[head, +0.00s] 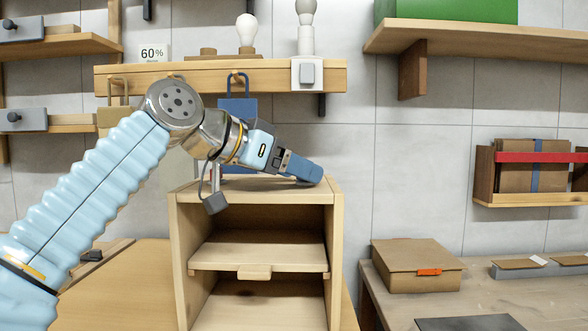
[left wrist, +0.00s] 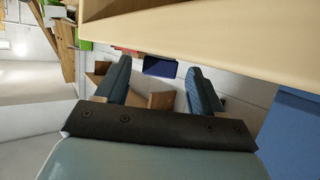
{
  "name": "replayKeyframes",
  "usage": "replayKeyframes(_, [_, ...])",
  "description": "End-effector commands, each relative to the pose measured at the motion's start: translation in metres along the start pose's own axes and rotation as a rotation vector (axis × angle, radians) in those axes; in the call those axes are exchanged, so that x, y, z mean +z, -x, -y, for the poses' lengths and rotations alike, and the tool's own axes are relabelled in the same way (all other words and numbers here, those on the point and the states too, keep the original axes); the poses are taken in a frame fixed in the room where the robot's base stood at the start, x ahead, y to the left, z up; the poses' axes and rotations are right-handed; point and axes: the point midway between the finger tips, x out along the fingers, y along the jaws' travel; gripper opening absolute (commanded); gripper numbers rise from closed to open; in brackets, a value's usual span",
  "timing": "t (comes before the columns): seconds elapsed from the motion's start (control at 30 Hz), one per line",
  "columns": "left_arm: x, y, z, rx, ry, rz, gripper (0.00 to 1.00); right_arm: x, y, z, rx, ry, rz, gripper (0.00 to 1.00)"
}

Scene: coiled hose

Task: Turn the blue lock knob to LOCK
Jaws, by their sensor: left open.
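I cannot make out a blue lock knob or any LOCK marking in either view. My left gripper (head: 306,170) reaches across the top of a wooden cabinet (head: 180,235) in the head view, its fingers at the cabinet's upper right edge. I cannot tell whether they touch it. In the left wrist view the two blue fingers (left wrist: 160,88) stand apart with nothing gripped between them. A small dark blue thing (left wrist: 160,66) shows in the gap, seemingly farther off. A larger blue surface (left wrist: 290,135) fills the right edge. My right gripper is not in view.
A blue hanging piece (head: 238,108) is on a hook under the wall rail (head: 135,80), behind my arm. The cabinet front is open, with an inner board. A cardboard box (head: 410,262) lies on the right bench. A red-barred wall shelf (head: 530,157) is at right.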

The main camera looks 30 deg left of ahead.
Motion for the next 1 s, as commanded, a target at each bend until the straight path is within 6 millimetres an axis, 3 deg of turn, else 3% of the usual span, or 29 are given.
replayKeyframes(0.17, [-0.002, 0.031, 0.000, -0.003, 0.000, -0.006, 0.68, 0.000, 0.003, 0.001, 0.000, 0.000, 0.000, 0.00])
replayKeyframes(0.4, [-0.003, 0.091, 0.001, -0.003, 0.000, -0.005, 0.68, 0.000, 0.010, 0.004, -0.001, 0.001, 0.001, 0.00])
replayKeyframes(0.6, [-0.001, 0.124, 0.000, -0.001, 0.001, -0.002, 0.68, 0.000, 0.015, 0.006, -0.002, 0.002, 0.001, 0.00])
replayKeyframes(1.0, [0.000, 0.135, 0.000, 0.000, 0.000, -0.001, 0.68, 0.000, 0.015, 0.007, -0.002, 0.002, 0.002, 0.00])
